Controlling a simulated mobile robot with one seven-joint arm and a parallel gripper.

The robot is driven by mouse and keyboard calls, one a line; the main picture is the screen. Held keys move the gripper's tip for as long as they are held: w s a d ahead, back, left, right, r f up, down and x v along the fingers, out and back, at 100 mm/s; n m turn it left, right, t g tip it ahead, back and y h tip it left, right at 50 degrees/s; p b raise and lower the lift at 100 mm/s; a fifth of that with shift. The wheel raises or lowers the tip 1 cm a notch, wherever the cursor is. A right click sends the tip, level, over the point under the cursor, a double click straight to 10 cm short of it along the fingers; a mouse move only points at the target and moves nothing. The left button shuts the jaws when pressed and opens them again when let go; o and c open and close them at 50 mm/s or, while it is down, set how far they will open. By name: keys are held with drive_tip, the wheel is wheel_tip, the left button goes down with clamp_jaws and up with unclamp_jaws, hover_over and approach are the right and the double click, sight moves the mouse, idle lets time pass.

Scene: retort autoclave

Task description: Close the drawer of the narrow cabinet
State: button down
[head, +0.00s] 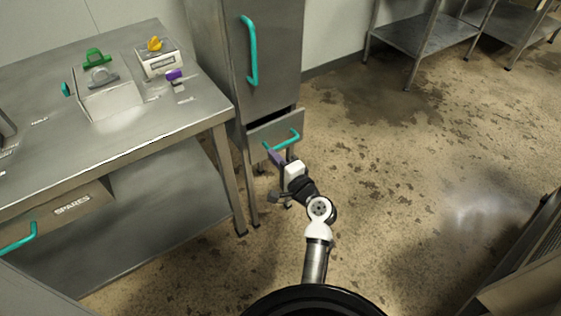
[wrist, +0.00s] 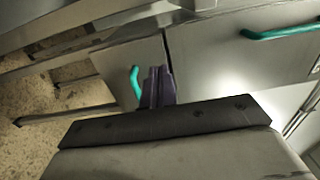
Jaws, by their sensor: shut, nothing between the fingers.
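The narrow cabinet (head: 272,75) is a tall grey metal unit with a door and a teal door handle. Below the door is its drawer (head: 268,134), with a teal bar handle (head: 290,141). A dark gap shows above the drawer front, which stands out from the cabinet: the drawer is partly open. My gripper (head: 275,157) is shut and empty, low in front of the drawer near the left end of its handle. In the wrist view the dark fingers (wrist: 157,86) lie beside the drawer handle (wrist: 136,83); whether they touch the drawer front I cannot tell.
A steel workbench (head: 150,135) stands left of the cabinet, with a leg close to my gripper. It bears boxes with coloured handles, and a SPARES drawer (head: 70,208) is under it. Shelving (head: 430,35) stands at the back right. The floor (head: 400,170) to the right is clear.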

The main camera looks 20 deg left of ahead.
sight(254, 133)
drive_tip(key=p+x, duration=0.1)
drive_tip(key=x, duration=0.7)
drive_tip(key=shift+w+a, duration=0.1)
drive_tip(key=shift+a, duration=0.05)
drive_tip(key=b+x, duration=0.1)
drive_tip(key=x, duration=0.2)
drive_tip(key=shift+w+a, duration=0.3)
drive_tip(key=shift+r, duration=0.2)
